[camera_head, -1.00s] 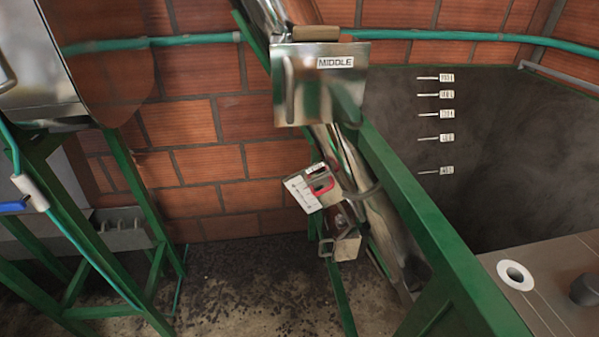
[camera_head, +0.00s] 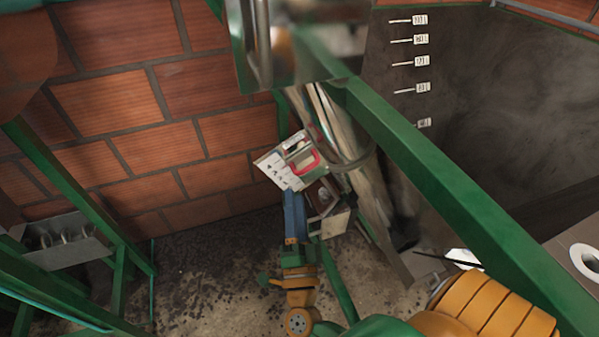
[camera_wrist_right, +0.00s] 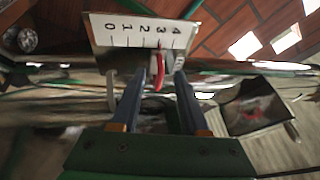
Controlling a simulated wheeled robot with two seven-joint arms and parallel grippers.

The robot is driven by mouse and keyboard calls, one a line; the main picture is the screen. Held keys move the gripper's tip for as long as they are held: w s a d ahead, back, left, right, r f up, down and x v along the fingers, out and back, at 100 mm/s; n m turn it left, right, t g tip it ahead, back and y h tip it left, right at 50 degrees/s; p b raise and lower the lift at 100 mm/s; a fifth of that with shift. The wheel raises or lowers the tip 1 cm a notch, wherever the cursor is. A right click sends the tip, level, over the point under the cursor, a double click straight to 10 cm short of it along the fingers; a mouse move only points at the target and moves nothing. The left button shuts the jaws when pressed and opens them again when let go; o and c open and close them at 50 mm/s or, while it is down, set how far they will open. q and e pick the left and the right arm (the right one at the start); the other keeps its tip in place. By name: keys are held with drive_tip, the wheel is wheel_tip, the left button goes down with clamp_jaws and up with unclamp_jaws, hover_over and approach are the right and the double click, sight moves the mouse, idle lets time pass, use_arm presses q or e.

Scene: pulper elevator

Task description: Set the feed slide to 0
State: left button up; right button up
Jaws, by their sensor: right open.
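The feed slide's white scale plate (camera_head: 273,170) is fixed, tilted, on the metal chute. It also shows in the right wrist view (camera_wrist_right: 100,34), numbered 0 to 4. The slide's red handle (camera_head: 308,163) sits beside the plate. In the right wrist view the red handle (camera_wrist_right: 159,75) stands near the 3 mark. My right gripper (camera_head: 294,192) reaches up from below, close to the plate. Its blue fingers are open in the right wrist view (camera_wrist_right: 161,80), with the red handle between the tips. Contact cannot be told. My left gripper is not in view.
The metal chute (camera_head: 372,200) and a green beam (camera_head: 440,180) run just right of my gripper. A shiny metal box (camera_head: 285,65) hangs above. A small metal bracket (camera_head: 333,221) sits just below right of the handle. A brick wall (camera_head: 150,120) stands behind.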

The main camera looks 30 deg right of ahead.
sight(304, 171)
drive_tip(key=shift+d+r+m+g+h+p, duration=0.5)
drive_tip(key=shift+d+r+m+h, duration=0.5)
drive_tip(key=shift+d+r+m, duration=0.2)
drive_tip(key=x, duration=0.3)
drive_tip(key=p+x, duration=0.1)
drive_tip(key=x, duration=0.1)
drive_tip(key=shift+w+f, duration=0.2)
drive_tip(key=shift+w, duration=0.05)
clamp_jaws()
